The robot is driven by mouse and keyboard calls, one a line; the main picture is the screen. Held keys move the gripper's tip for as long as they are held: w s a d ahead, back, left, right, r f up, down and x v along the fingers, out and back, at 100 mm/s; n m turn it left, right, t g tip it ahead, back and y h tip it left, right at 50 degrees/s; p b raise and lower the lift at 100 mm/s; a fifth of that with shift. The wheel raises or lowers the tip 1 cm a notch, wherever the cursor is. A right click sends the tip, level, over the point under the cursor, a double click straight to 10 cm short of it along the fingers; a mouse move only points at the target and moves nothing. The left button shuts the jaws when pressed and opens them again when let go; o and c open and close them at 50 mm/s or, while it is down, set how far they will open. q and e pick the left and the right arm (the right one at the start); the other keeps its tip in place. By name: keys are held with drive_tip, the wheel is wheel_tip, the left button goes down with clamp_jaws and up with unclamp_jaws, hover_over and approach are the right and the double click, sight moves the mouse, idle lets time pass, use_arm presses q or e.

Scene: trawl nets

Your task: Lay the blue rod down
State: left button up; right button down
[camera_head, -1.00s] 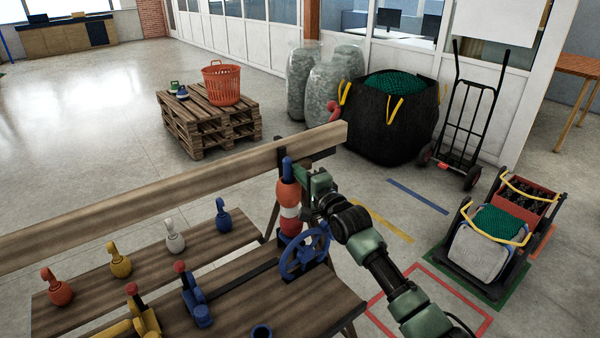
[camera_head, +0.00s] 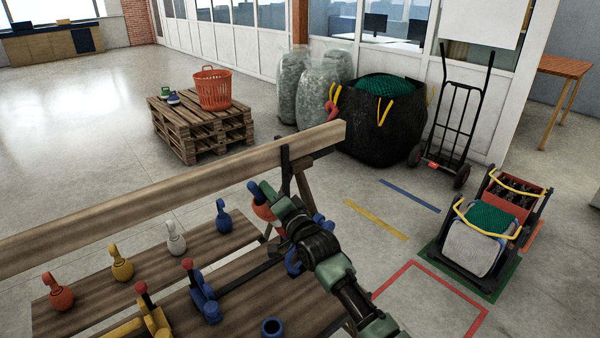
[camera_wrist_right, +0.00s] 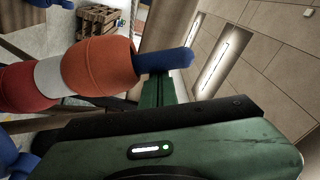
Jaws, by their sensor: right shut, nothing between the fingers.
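The blue rod (camera_head: 253,187) leans to the left at the right end of the workbench. An orange float (camera_head: 264,211) is threaded on it. In the right wrist view, the bare blue end (camera_wrist_right: 168,60) sticks out past the orange float (camera_wrist_right: 98,66), a white float (camera_wrist_right: 48,80) and a red float (camera_wrist_right: 20,86). My right gripper (camera_head: 272,194) is shut and empty, beside the rod's upper end; I cannot tell whether it touches. My arm hides the rod's lower part and most of the blue handwheel (camera_head: 293,264). My left gripper is not in view.
A long wooden beam (camera_head: 170,200) runs behind the bench. Blue (camera_head: 203,303) and yellow (camera_head: 153,320) levers with red knobs stand on the bench. Several small coloured floats stand on the plank behind.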

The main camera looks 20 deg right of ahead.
drive_tip(key=s+a+f+n+y+b, duration=0.1)
drive_tip(key=s+a+f+n+b, duration=0.1)
drive_tip(key=a+f+n+b, duration=0.3)
drive_tip(key=s+a+f+n+b, duration=0.2)
drive_tip(key=a+f+n+b, duration=0.3)
drive_tip(key=a+f, duration=0.3)
drive_tip(key=shift+s+a+f+n+y, duration=0.2)
drive_tip(key=shift+s+f+n+y, duration=0.15)
drive_tip(key=shift+f, duration=0.85)
